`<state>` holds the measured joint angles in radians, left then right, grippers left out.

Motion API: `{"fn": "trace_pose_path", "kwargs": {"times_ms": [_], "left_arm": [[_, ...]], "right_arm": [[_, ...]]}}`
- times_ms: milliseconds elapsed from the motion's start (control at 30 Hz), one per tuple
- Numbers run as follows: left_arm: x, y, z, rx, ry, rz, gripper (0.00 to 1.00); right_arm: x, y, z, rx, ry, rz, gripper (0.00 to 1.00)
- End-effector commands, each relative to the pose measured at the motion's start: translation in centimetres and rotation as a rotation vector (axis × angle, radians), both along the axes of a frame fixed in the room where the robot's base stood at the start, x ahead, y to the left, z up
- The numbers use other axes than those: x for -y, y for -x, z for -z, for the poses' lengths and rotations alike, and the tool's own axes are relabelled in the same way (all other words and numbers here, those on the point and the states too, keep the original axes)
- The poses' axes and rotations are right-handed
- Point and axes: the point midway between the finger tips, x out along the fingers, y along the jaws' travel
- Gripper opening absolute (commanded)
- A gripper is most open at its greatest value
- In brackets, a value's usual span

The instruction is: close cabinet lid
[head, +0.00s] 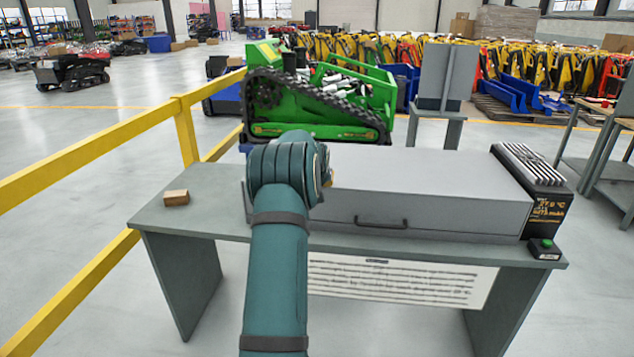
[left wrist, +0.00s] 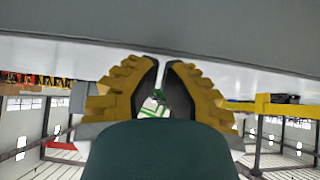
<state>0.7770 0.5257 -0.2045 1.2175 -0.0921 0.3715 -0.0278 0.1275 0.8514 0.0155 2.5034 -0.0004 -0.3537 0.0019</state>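A long grey cabinet (head: 450,218) with a dark front handle (head: 381,222) lies on the workbench. Its lid (head: 420,170) looks flat and level over the box in the head view; I cannot tell whether a thin gap is left. A grey surface, seemingly the cabinet, lies just beyond the tips; contact is unclear. My right gripper is not seen.
The grey workbench (head: 190,222) holds a small brown block (head: 176,197) at left, a black display unit (head: 535,190) and a green button box (head: 544,248) at right. A green tracked carrier (head: 320,108) stands behind. A yellow railing (head: 90,150) runs along the left.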

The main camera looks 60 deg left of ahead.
Motion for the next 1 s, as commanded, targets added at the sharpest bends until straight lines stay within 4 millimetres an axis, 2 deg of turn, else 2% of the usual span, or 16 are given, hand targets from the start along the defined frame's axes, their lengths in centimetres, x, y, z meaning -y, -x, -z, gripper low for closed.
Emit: {"fn": "trace_pose_path", "kwargs": {"times_ms": [33, 100, 200, 633, 800, 1000], "left_arm": [[0.1, -0.1, -1.8, 0.004, -0.005, 0.001, 0.00], [0.5, 0.1, -2.7, 0.004, -0.003, 0.002, 0.00], [1.6, 1.0, -1.6, 0.003, -0.003, 0.002, 0.00], [6.2, 4.6, 0.4, 0.005, -0.005, 0.002, 0.00], [7.2, 5.5, 0.8, 0.005, -0.006, 0.003, 0.00], [7.6, 5.8, 1.0, 0.006, -0.007, 0.001, 0.00]], "right_arm": [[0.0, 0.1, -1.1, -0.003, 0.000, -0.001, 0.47], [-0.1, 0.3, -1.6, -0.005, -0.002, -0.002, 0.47], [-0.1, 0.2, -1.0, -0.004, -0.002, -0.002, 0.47], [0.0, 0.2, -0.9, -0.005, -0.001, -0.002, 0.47], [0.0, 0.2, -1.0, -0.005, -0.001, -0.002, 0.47], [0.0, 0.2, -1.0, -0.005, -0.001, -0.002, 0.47]]}}
